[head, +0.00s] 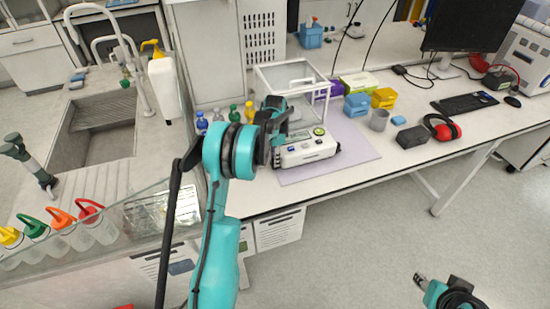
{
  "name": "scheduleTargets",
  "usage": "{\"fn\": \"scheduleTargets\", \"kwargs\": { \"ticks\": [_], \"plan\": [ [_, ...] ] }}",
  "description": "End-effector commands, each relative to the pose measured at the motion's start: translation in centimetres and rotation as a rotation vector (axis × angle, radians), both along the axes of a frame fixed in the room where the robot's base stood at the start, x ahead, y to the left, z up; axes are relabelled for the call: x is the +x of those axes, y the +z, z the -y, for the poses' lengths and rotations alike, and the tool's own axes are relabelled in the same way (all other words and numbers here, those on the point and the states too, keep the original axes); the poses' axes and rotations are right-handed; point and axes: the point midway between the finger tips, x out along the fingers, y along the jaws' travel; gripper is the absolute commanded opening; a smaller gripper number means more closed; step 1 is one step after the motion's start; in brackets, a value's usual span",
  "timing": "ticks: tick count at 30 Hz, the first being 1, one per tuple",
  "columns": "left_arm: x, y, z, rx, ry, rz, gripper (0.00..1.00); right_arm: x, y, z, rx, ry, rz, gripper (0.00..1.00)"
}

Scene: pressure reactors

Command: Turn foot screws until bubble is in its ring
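The white balance (305,152) with a clear draft shield (300,75) stands on a pale mat (345,150) on the bench. A small round green level (319,131) shows on its top at the right. The bubble is too small to place against its ring. The foot screws cannot be made out. My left gripper (276,112) is at the balance's left side, over its left end as I see it. Its own arm hides part of it, and contact with the balance cannot be told. My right gripper (420,280) is low at the right, over the floor, away from the bench.
Small bottles (218,116) stand left of the balance, partly behind my arm. Blue (357,105) and yellow (384,98) boxes, a grey cup (379,120), a dark box (410,137) and red earmuffs (442,128) stand to the right. A sink (95,125) is at the left.

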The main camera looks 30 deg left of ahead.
Motion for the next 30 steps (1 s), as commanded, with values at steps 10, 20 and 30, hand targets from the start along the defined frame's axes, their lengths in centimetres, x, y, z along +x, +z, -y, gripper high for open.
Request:
{"fn": "scheduleTargets", "kwargs": {
  "ticks": [10,20,30],
  "plan": [
    [0.01,-0.03,-0.01,0.000,0.097,0.000,0.00,0.00,-0.19,0.00,0.000,0.000,0.000,0.40],
    [0.00,0.01,-0.01,0.000,0.132,0.000,0.00,0.00,-0.19,0.00,0.000,0.000,0.000,0.40],
    [0.01,0.01,-0.01,0.000,0.131,0.000,0.47,0.00,-0.19,0.00,0.000,0.000,0.000,0.40]
  ]
}}
